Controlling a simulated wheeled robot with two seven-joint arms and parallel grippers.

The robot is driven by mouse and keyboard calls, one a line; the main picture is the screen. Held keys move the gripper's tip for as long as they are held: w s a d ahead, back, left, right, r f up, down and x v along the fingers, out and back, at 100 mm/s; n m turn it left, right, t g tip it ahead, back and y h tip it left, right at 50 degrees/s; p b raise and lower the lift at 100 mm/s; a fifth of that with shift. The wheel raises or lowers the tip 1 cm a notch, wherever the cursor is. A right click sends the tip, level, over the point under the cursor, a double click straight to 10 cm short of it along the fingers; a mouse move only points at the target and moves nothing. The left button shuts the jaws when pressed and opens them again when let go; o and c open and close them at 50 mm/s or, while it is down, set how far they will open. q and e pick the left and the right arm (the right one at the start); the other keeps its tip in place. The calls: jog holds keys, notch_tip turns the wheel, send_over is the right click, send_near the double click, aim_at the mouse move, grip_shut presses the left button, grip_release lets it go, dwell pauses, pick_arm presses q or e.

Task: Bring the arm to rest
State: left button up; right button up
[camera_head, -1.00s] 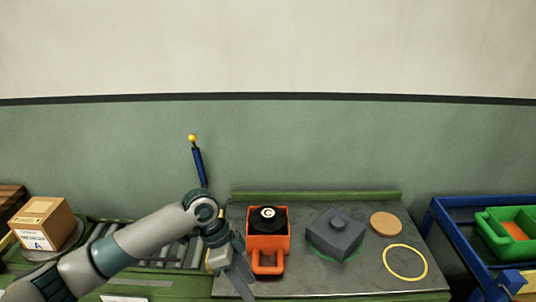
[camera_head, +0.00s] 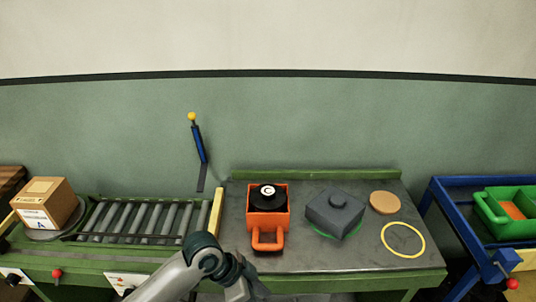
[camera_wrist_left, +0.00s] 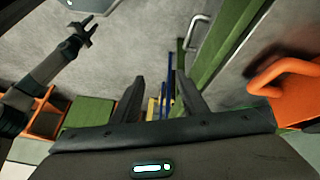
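My left arm comes in low at the bottom of the head view. Its gripper (camera_head: 247,286) is in front of the worktable's front edge, below the orange container (camera_head: 268,222), and partly cut off by the frame. In the left wrist view the two fingers of the left gripper (camera_wrist_left: 160,92) stand apart with nothing between them. Another arm of mine, which looks like the right one, shows at the upper left of that view; its gripper (camera_wrist_left: 80,32) is small and its finger opening is unclear.
The grey worktable (camera_head: 340,258) holds a dark grey block (camera_head: 335,212), a tan disc (camera_head: 385,203) and a yellow ring (camera_head: 403,239). A roller conveyor (camera_head: 140,218) with a cardboard box (camera_head: 45,203) is left; a blue cart (camera_head: 455,228) with a green bin (camera_head: 492,218) is right.

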pick_arm(q)
jog(key=s+a+f+n+t+y, duration=0.2)
jog(key=s+a+f+n+y, duration=0.3)
jog(key=s+a, duration=0.55)
jog(key=s+a+f+n+t+y, duration=0.1)
jog(key=s+a+f+n+t, duration=0.1)
jog(key=s+a+n, duration=0.8)
notch_tip(320, 180, down, 28)
jog(key=a+f+m+g+b, duration=0.1)
jog(key=m+b, duration=0.1)
jog(key=m, duration=0.1)
jog(key=s+a+f+g+b, duration=0.1)
jog(key=s+a+f, duration=0.2)
jog(key=s+f, duration=1.5)
notch_tip(320, 180, down, 2)
jog(key=shift+s+a+f+g, duration=0.15)
jog(key=shift+s+g, duration=0.15)
jog(key=shift+g, duration=0.1)
